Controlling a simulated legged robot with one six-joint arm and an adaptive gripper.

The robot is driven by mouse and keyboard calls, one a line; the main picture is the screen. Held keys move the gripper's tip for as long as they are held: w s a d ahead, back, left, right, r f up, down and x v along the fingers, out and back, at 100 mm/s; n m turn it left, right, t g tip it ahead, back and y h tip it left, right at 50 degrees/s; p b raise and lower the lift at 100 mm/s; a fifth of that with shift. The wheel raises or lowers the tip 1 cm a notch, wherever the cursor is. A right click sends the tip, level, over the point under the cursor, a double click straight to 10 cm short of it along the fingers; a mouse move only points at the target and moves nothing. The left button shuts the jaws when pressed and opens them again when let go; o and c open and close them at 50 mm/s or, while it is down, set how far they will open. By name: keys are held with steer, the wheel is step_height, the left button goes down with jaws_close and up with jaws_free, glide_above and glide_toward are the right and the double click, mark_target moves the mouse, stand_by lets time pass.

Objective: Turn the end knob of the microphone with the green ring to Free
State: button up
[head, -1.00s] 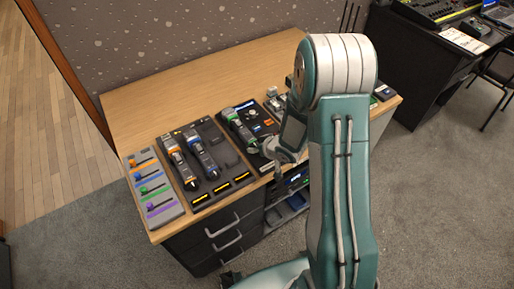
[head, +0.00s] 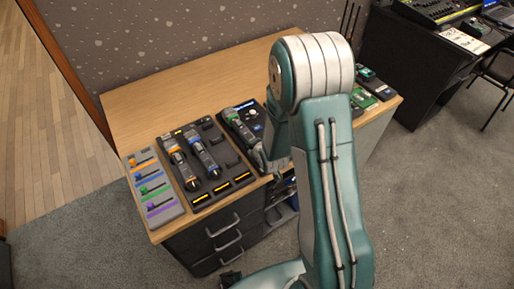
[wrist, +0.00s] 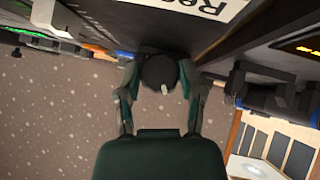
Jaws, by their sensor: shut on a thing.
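The microphone with the green ring (head: 237,121) lies in a dark panel near the middle of the desk in the head view. Its near end is by my gripper (head: 263,160), partly hidden by my arm. In the wrist view a dark round knob (wrist: 157,71) with a small pale mark at its lower edge sits between the fingers. My gripper (wrist: 161,82) is shut on this end knob, one finger on each side. A white label reading "Rec" (wrist: 205,6), upside down, is above it. I cannot make out a Free label.
Left of it, microphones with an orange ring (head: 178,158) and a blue ring (head: 203,152) lie on a dark panel. A panel of coloured faders (head: 153,187) is at far left. Green devices (head: 364,97) stand at right. The desk's back (head: 190,80) is bare.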

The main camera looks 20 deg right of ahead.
steer(key=shift+s+a+f+n+t+h, duration=0.15)
steer(key=shift+n+t+h, duration=0.2)
steer(key=shift+h, duration=0.25)
stand_by(0.4)
steer(key=o, duration=1.2)
steer(key=shift+r, duration=0.2)
steer(key=shift+v, duration=3.55)
steer(key=shift+a+f, duration=0.1)
steer(key=shift+a, duration=0.05)
